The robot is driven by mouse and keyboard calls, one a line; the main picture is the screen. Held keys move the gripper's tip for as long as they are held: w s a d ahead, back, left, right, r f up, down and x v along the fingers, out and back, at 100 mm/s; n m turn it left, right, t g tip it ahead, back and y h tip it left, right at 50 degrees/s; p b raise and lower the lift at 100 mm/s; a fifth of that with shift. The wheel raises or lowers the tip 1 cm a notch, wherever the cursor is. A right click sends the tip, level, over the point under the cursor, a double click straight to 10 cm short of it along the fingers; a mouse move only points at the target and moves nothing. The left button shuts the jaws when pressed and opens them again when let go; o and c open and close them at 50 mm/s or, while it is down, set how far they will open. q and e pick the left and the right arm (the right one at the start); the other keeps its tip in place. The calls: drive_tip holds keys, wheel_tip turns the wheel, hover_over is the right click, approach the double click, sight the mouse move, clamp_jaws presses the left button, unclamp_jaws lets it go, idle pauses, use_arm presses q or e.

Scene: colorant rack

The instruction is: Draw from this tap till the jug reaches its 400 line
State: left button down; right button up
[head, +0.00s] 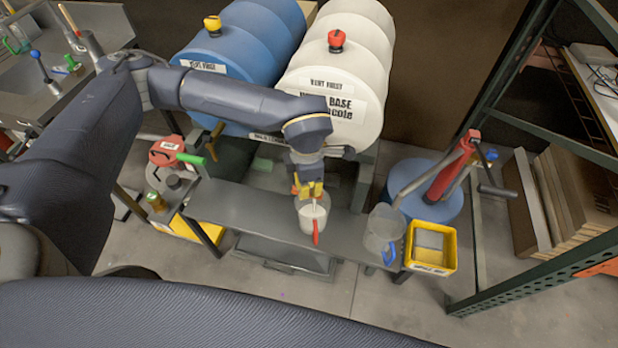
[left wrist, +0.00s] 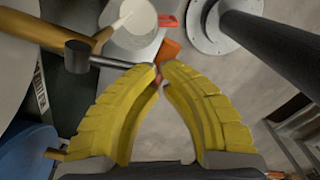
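The jug (head: 309,220) stands on the grey bench below the white drum (head: 345,70), its red handle toward the front. White liquid shows inside, but I cannot read the level or the 400 line. A thin pale streak above the liquid may be a stream. In the left wrist view the jug (left wrist: 135,22) is at the top, near the brass tap (left wrist: 45,32), whose dark lever rod reaches my fingertips. My left gripper (head: 311,190) has its yellow fingertips nearly together around the lever's red-orange end (left wrist: 167,50). My right gripper is not visible.
A clear jug with a blue handle (head: 383,228) stands on the bench (head: 245,208) at right, by a yellow bin (head: 430,246). A blue drum (head: 240,45) lies beside the white one. A red hand pump (head: 450,172) and green rack frame stand right. A red can (head: 166,151) is left.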

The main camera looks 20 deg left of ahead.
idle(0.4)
use_arm(q)
drive_tip(key=shift+r, duration=4.25)
